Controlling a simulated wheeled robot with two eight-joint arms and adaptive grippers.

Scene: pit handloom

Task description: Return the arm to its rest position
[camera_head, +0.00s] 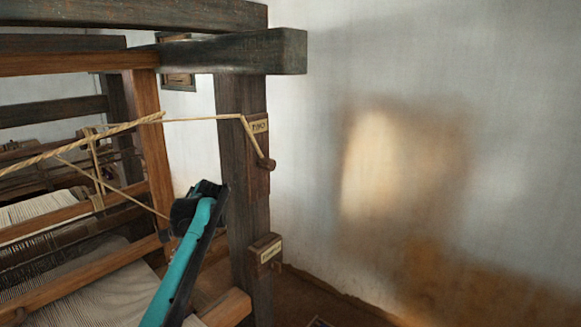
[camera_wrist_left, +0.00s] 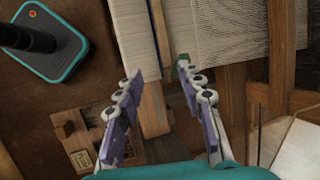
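My left gripper (camera_wrist_left: 157,73) is open and empty in the left wrist view, its two purple-grey fingers spread apart. It points down over the loom's pale cloth (camera_wrist_left: 137,32) and wooden beams. In the head view a teal and black link of my arm rises from the bottom to a dark end beside the loom's upright post (camera_head: 241,185). I cannot make out fingers there. A rope (camera_head: 200,119) runs from the left to a peg (camera_head: 266,164) on this post. My right gripper is in neither view.
A labelled bracket (camera_head: 266,250) sits lower on the post. A thick dark beam (camera_head: 235,52) crosses above the arm. A thin cord (camera_head: 135,198) slants down behind the arm's dark end. The plastered wall (camera_head: 430,70) is at the right, with clear space before it.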

